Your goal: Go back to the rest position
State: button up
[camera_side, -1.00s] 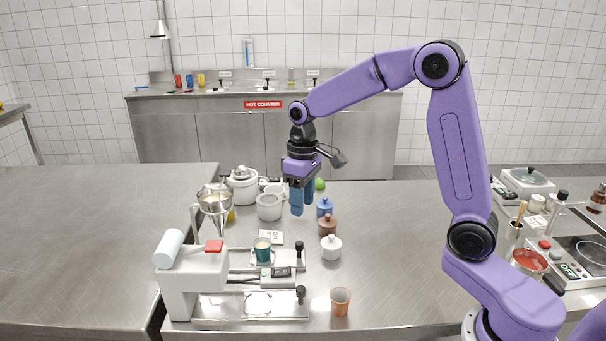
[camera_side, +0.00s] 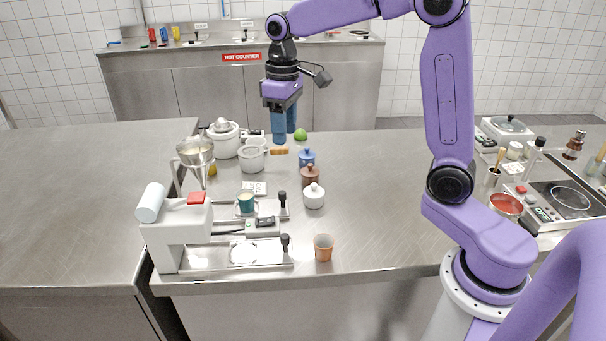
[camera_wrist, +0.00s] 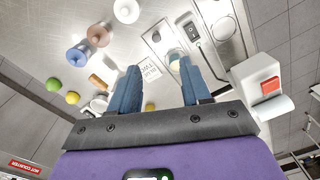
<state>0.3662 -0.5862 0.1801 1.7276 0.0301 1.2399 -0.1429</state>
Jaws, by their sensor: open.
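My gripper (camera_side: 284,140) hangs pointing down over the back part of the steel counter, with nothing between its fingers. In the side view its blue fingertips are just above a small brown-orange block in the picture; the height between them is hard to judge. In the wrist view my gripper (camera_wrist: 155,68) shows two blue fingers spread apart, with bare counter and a printed card between them. No rest position marker shows.
Near my gripper stand white pots (camera_side: 225,138), a green ball (camera_side: 300,134), and blue (camera_side: 307,159), brown (camera_side: 310,178) and white (camera_side: 314,196) lidded jars. An orange cup (camera_side: 323,247) is near the front edge. The counter's middle right is clear.

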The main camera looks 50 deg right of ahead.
jog(key=s+a+f+n, duration=0.1)
jog(key=s+a+n, duration=0.15)
jog(key=s, duration=0.45)
jog(key=s+a+f+n, duration=0.2)
jog(key=s+a, duration=0.1)
jog(key=s, duration=0.4)
jog(key=s+d+f+n, duration=0.1)
jog(key=s+f+n, duration=0.1)
jog(key=s, duration=0.5)
jog(key=s+d+f+n, duration=0.2)
jog(key=s, duration=0.6)
jog(key=shift+d, duration=0.2)
